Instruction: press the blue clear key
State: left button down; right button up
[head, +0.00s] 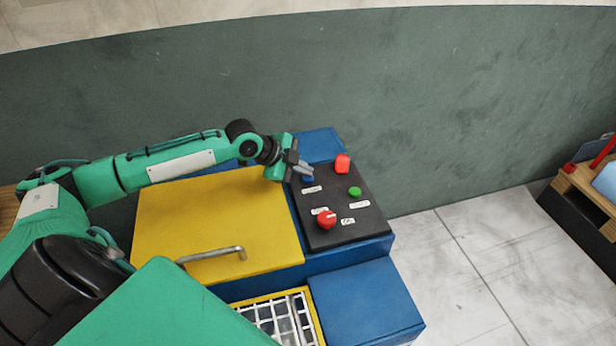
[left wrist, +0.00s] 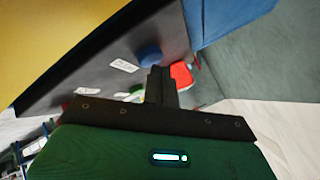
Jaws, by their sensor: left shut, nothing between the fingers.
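The blue clear key (head: 308,180) is a small blue button at the upper left of the black control panel (head: 345,222). It also shows in the left wrist view (left wrist: 149,54), just beyond my fingertips. My left gripper (head: 304,170) reaches in from the left and is shut and empty. Its fingertips (left wrist: 158,72) are close to the blue key and overlap its edge in the picture. I cannot tell whether they touch it. The key is partly hidden by the fingers in the head view. My right gripper is not in view.
The panel also carries a red lamp or button (head: 342,163), a green button (head: 355,191), a red knob (head: 326,219) and white labels. A yellow lid (head: 215,215) with a metal handle lies left of it. A white grid tray (head: 280,322) sits below. Pallets (head: 583,185) stand at far right.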

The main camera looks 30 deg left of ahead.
aim_at(304, 178)
pick_arm(q)
jog(key=shift+f, duration=0.45)
jog(key=shift+r, duration=0.1)
dwell(0.4)
jog(key=shift+r+p, duration=0.85)
jog(key=shift+p, duration=0.05)
notch_tip(304, 178, up, 5)
jog(key=p, duration=0.4)
jog(key=shift+r+p, duration=0.1)
jog(key=shift+p, duration=0.25)
jog(key=shift+f, duration=0.2)
